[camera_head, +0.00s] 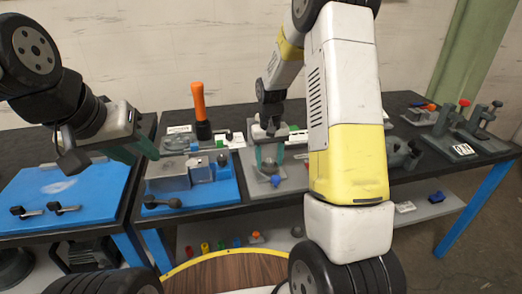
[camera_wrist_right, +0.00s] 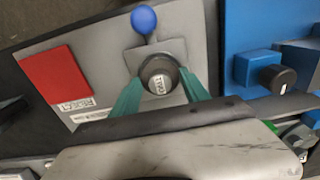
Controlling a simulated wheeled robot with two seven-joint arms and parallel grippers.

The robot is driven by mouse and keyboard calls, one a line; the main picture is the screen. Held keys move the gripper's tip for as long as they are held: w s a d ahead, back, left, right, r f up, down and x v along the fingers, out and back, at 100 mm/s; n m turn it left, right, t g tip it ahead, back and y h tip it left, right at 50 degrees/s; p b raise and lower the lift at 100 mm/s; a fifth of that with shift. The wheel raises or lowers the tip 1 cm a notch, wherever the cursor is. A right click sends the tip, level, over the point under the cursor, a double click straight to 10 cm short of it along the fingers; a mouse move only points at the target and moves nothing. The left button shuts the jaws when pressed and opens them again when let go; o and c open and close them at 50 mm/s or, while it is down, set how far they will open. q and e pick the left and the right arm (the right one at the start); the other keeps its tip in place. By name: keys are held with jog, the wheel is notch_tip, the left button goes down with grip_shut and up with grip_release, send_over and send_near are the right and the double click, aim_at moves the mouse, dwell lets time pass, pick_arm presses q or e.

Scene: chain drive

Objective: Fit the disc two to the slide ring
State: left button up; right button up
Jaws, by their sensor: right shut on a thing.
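My right gripper (camera_head: 268,158) is over the grey plate at the middle of the bench. I cannot read the label or tell for sure that this is disc two. A grey bracket lies just beyond the piece; I cannot tell whether they touch. My left gripper (camera_head: 115,150) hangs over the blue board at the left, and its finger opening is unclear. I cannot pick out the slide ring with certainty.
A blue ball knob (camera_wrist_right: 143,19) and a red square (camera_wrist_right: 60,74) marked REJECT lie near the held piece. Grey blocks (camera_head: 168,174) stand on a blue base, with an orange-handled tool (camera_head: 200,107) behind. Vices (camera_head: 478,118) stand at the right. The blue board (camera_head: 40,190) has free room.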

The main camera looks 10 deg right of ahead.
aim_at(270, 160)
jog(key=shift+f, duration=0.5)
dwell(0.4)
jog(key=shift+r, duration=0.2)
jog(key=shift+r, duration=0.35)
jog(key=shift+w+d, duration=0.1)
dwell(1.0)
jog(key=shift+f, duration=0.5)
dwell(0.4)
jog(key=o, duration=1.7)
jog(key=shift+f, duration=0.1)
jog(key=shift+r, duration=3.9)
